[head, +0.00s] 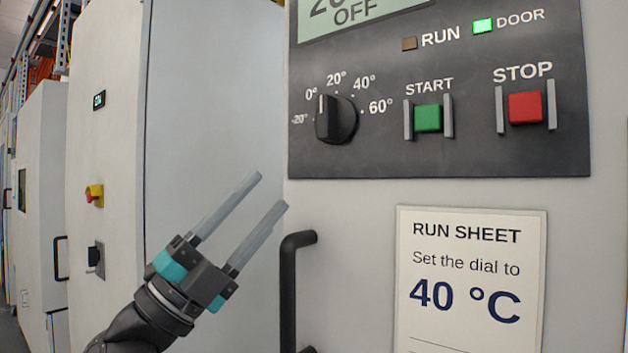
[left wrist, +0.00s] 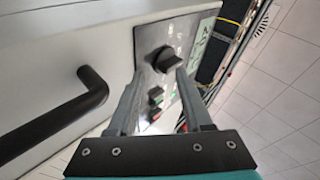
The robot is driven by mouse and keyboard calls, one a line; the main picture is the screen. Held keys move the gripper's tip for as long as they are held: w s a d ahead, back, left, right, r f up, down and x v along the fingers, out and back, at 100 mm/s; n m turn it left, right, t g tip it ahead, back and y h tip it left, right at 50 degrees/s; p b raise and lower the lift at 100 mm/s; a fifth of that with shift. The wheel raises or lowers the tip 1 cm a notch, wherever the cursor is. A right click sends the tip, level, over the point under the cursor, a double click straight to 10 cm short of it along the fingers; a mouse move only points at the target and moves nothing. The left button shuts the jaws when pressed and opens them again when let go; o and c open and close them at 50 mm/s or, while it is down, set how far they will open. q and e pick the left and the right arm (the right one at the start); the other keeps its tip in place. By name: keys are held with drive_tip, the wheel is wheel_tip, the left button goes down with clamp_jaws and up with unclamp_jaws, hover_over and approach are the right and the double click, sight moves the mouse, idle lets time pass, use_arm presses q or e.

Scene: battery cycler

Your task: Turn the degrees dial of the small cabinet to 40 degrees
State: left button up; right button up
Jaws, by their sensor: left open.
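The degrees dial (head: 338,119) is a black round knob with a raised grip, on the dark control panel (head: 400,160) of the small cabinet. Its white mark points up and left, close to the 0° label. The scale around it runs from -20° to 60°, with 40° at its upper right. My left gripper (head: 270,191) is open and empty, below and left of the dial, apart from it. In the left wrist view the dial (left wrist: 167,60) shows beyond and between the fingertips (left wrist: 158,74). My right gripper is in neither view.
A green START button (head: 428,118) and red STOP button (head: 525,107), each between grey guards, are right of the dial. A black door handle (head: 288,285) stands below the panel. A RUN SHEET (head: 470,275) reads 40 °C. The green DOOR lamp (head: 483,26) is lit.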

use_arm(q)
drive_tip(key=s+d+r+m+g+y, duration=0.2)
drive_tip(key=s+d+r+m+g, duration=0.15)
drive_tip(key=s+m+g, duration=0.35)
drive_tip(key=s+d+r+m+g+y, duration=0.25)
drive_tip(key=s+r+m, duration=0.2)
drive_tip(key=m, duration=0.55)
drive_tip(key=n+t+y, duration=0.4)
drive_tip(key=t+y, duration=0.3)
drive_tip(key=t, duration=0.2)
approach(321, 100)
drive_tip(key=p+x, duration=0.2)
drive_tip(key=x, duration=0.6)
drive_tip(key=shift+w+d+p, duration=0.2)
drive_tip(key=shift+w+p, duration=0.05)
drive_tip(key=shift+p, duration=0.1)
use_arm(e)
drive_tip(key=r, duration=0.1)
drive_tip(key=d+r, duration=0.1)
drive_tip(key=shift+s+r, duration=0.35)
use_arm(q)
drive_tip(key=shift+c, duration=0.2)
clamp_jaws()
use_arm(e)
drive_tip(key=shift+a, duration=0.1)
